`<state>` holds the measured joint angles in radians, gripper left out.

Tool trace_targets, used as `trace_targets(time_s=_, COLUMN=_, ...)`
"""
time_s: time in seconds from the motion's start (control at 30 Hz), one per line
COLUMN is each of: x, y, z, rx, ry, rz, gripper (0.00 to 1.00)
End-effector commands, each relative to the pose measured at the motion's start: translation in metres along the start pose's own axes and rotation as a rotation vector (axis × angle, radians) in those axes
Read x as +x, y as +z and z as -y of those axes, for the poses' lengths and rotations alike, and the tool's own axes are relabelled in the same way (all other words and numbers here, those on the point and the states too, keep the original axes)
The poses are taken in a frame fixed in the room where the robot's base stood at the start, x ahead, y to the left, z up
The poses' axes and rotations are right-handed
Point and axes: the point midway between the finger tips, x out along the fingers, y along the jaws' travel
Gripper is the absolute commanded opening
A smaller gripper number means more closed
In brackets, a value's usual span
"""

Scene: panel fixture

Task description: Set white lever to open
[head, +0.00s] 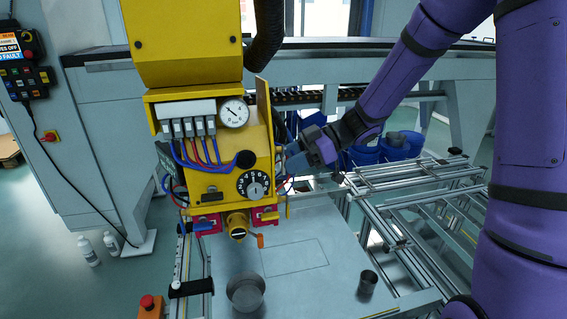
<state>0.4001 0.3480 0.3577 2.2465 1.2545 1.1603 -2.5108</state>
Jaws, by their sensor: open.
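The yellow panel fixture (225,150) stands left of centre in the head view. It carries a row of several small pale valve bodies (187,128) with blue and red hoses, a round white gauge (233,112) and a black numbered dial (253,184). I cannot clearly pick out the white lever or its position. My gripper (287,163) is at the panel's right side, just right of the dial. It is small and partly lost among the fittings there. I cannot tell whether it touches anything.
A black knob (245,158) sticks out of the panel's front. A metal bowl (246,292) and a dark cup (368,282) stand on the grey table (310,285) below. Aluminium frames (415,175) stand at the right. An emergency stop (148,302) is at the lower left.

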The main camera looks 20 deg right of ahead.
Motion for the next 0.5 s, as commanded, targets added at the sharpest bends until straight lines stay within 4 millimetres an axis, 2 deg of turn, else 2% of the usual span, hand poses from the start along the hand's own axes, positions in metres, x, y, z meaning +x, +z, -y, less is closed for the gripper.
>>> trace_targets(time_s=0.2, x=0.019, y=0.0, z=0.0, rx=-0.001, ry=-0.001, rz=0.001, gripper=0.43)
trace_targets(time_s=0.5, x=0.021, y=0.0, z=0.0, rx=-0.001, ry=0.0, rz=0.001, gripper=0.43)
